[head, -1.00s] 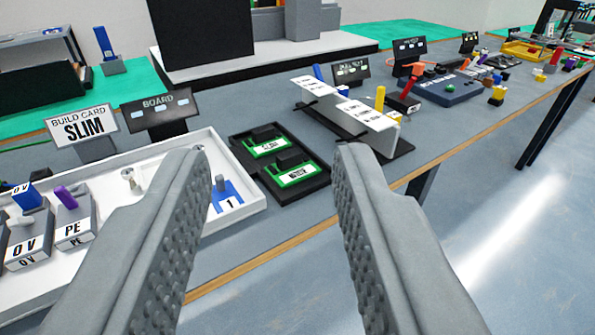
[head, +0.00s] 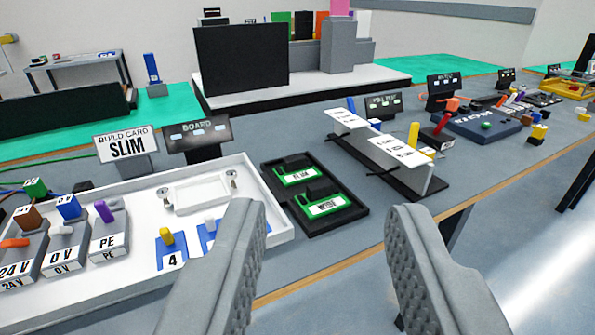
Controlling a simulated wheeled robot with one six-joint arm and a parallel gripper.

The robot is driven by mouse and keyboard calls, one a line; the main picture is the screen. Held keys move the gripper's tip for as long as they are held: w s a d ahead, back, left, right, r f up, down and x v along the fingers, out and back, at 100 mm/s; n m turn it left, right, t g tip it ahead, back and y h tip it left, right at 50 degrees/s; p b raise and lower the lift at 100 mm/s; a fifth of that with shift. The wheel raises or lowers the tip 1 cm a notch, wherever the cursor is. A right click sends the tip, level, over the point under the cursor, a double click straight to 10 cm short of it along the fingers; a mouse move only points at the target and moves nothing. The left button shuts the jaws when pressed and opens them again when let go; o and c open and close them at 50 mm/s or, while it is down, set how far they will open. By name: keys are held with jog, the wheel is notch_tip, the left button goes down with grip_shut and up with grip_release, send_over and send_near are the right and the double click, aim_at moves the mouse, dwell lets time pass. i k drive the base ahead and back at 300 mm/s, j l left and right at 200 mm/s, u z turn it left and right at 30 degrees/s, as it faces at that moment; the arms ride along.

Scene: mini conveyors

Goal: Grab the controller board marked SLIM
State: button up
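Two green controller boards with black blocks on them lie in a black tray (head: 361,214). The far board (head: 296,174) carries a small white label that looks like SLIM, though it is blurred. The near board (head: 325,205) has a longer label that I cannot read surely. My gripper (head: 322,210) is open and empty, its two grey fingers wide apart in front of the tray. In the picture the near board shows between the fingertips, and the far board just beyond them. A build card (head: 126,145) reading SLIM stands behind the white tray.
A white tray (head: 268,196) with terminal blocks and blue numbered pieces lies left of the boards. A BOARD sign (head: 196,135) stands behind. A rack with white labelled strips (head: 402,152) is to the right.

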aim_at(295, 169)
jog(key=i+l+u, duration=0.4)
jog(key=i+l, duration=0.25)
jog(key=i, duration=0.15)
